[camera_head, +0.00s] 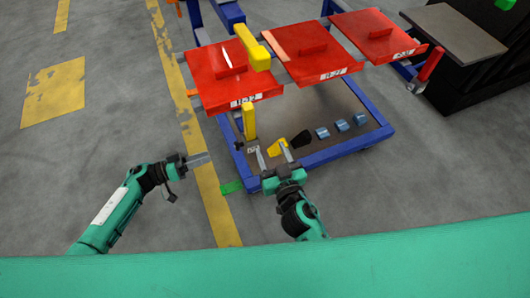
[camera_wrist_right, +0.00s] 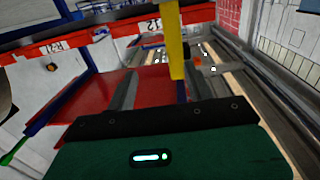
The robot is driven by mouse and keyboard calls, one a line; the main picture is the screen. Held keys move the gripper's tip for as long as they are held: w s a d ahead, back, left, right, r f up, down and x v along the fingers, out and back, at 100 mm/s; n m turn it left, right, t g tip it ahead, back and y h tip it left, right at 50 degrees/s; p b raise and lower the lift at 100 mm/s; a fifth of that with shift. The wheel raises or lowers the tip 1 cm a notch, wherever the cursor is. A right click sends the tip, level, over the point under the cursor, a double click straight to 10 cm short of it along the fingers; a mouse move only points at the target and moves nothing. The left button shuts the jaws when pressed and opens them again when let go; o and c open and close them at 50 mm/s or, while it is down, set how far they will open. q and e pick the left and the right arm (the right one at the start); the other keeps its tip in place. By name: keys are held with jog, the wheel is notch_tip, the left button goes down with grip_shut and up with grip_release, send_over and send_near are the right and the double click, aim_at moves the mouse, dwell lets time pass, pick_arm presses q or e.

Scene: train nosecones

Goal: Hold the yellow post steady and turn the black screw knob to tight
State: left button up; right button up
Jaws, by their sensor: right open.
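A yellow post (camera_head: 249,122) stands upright at the left front corner of the blue-framed cart in the head view. A yellow post also shows upright in the right wrist view (camera_wrist_right: 175,45), beyond the fingers and nearer the right one. My right gripper (camera_head: 272,154) is open and empty in front of the cart's front edge, right of and nearer than the post. My left gripper (camera_head: 199,160) is left of the cart, apart from the post; its fingers overlap, so their opening is unclear. I cannot clearly make out the black screw knob.
Red panels (camera_head: 205,88) lie along the cart's top, with a yellow block (camera_head: 253,50) between two of them. A yellow piece (camera_head: 277,148), a black piece (camera_head: 302,140) and blue pieces (camera_head: 341,126) sit on the lower shelf.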

aim_at(247, 118)
jog(key=shift+n+y, duration=0.4)
jog(key=shift+y, duration=0.3)
jog(key=x, duration=0.5)
jog(key=a+x, duration=0.1)
jog(key=x, duration=0.8)
jog(key=shift+a, duration=0.45)
